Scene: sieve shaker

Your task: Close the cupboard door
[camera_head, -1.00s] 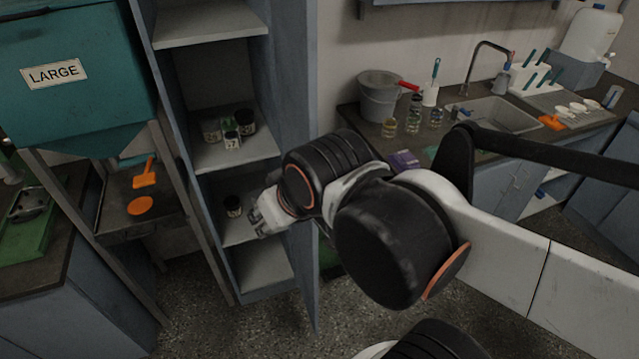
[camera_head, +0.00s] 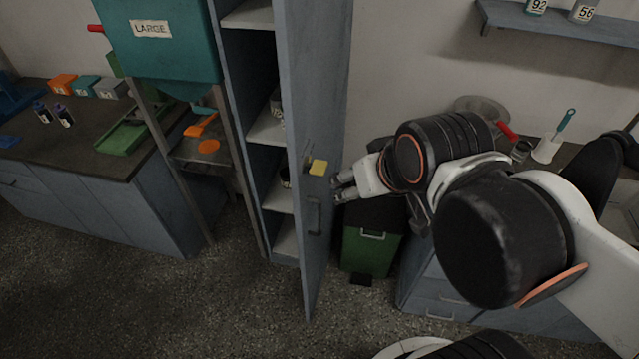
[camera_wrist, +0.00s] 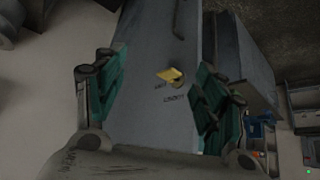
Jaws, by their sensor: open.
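The tall blue-grey cupboard (camera_head: 232,14) stands partly open, with its shelves showing in the head view. Its door (camera_head: 318,90) is swung outward and stands roughly edge-on to me. The door's outer face carries a yellow tag (camera_head: 318,167) and a dark handle (camera_head: 314,217). My gripper (camera_head: 339,190) is just right of the door, beside the tag and handle. In the wrist view the door (camera_wrist: 150,110) lies between my open, green-padded fingers (camera_wrist: 160,98), with the yellow tag (camera_wrist: 170,75) in the middle. I cannot tell whether a finger touches it.
A green bin (camera_head: 370,248) stands on the floor right of the door. A teal hopper marked LARGE (camera_head: 160,45) on a metal stand is left of the cupboard. Floor in front is clear.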

